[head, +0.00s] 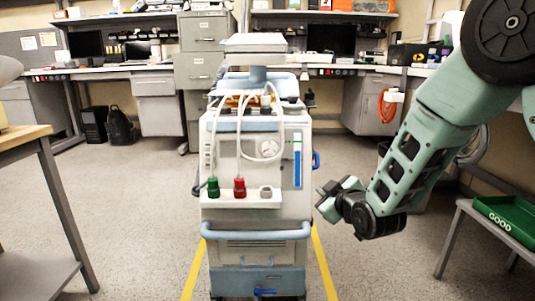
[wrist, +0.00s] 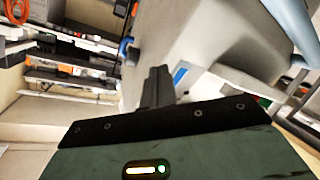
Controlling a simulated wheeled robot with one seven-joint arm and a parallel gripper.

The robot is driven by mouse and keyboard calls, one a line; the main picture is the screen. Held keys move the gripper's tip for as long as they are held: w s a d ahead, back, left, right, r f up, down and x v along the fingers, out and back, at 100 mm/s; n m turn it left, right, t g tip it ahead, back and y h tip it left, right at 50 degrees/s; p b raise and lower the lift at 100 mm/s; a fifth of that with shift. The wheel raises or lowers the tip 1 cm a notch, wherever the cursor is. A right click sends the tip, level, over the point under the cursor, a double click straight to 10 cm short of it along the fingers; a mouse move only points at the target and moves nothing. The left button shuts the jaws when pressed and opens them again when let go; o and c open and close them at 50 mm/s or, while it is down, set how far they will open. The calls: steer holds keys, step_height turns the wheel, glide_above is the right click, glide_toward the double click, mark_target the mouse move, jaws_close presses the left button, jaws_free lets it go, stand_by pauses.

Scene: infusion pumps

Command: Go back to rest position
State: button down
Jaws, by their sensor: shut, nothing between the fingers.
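My gripper (head: 330,200) is at the end of my green arm, just right of the white and light-blue infusion pump cart (head: 255,215) in the head view. A small gap shows between its fingers and the cart's right side. In the wrist view the dark fingers of my gripper (wrist: 157,85) are together with nothing between them. The side of the cart (wrist: 190,35) shows tilted beyond them. The cart carries a green connector (head: 213,187), a red connector (head: 239,187) and white tubes on its front.
A wooden-topped table (head: 22,137) stands at the left. A green tray (head: 507,215) marked GOOD lies on a stand at the right. Yellow floor lines (head: 322,265) flank the cart. Desks and a grey filing cabinet (head: 203,62) line the back.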

steer(key=s+a+r+m+g+p, duration=0.1)
steer(key=s+a+g+p, duration=0.2)
steer(key=s, duration=0.6)
steer(key=s+a+r+m+g, duration=0.1)
steer(key=s+a+r+g, duration=0.15)
steer(key=s+g, duration=0.45)
steer(key=s+d+r+g+h+p, duration=0.2)
steer(key=s, duration=1)
steer(key=s+d+r+g+h+p, duration=0.1)
steer(key=s+d+r+g+p, duration=0.15)
steer(key=s, duration=0.95)
step_height(320, 180, up, 36)
steer(key=p, duration=3.6)
steer(key=shift+r, duration=0.15)
